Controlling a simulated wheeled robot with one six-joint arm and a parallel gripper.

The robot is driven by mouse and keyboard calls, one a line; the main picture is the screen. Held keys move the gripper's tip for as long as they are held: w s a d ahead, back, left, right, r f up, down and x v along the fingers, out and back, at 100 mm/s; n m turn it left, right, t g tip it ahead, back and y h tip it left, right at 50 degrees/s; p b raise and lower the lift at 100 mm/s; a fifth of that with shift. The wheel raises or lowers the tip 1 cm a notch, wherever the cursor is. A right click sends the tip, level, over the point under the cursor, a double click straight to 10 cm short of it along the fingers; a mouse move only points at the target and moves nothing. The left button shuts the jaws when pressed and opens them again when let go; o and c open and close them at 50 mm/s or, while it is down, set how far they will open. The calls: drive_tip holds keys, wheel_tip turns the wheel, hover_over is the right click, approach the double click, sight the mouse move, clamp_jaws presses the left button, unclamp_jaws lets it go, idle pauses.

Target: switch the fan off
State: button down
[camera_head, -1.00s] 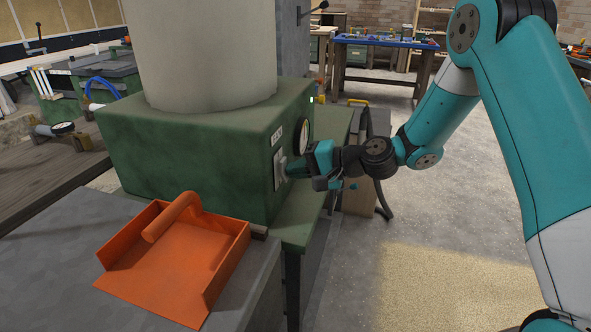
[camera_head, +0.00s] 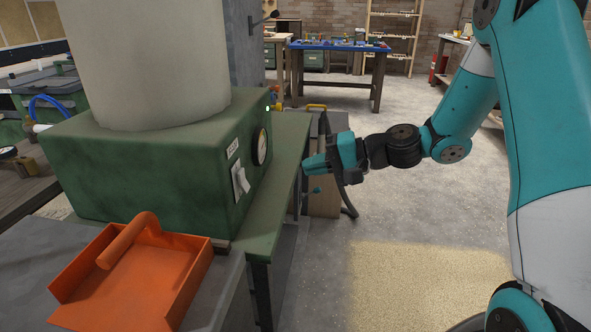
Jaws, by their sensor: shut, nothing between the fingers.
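The fan unit is a green box (camera_head: 150,175) with a large pale cylinder (camera_head: 145,60) on top. On its right face is a white rocker switch (camera_head: 240,181) under a small label (camera_head: 233,149).
An orange dustpan-like tray (camera_head: 120,282) lies on the grey surface in front of the box. A green bench (camera_head: 285,150) runs along the box's right side. The floor (camera_head: 420,200) to the right is open.

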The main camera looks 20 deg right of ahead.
drive_tip(key=shift+s+d+r, duration=0.1)
drive_tip(key=shift+s+d, duration=0.05)
drive_tip(key=shift+d, duration=0.1)
drive_tip(key=h, duration=0.1)
approach(249, 189)
drive_tip(key=x, duration=0.7)
drive_tip(key=shift+a, duration=0.15)
idle(0.5)
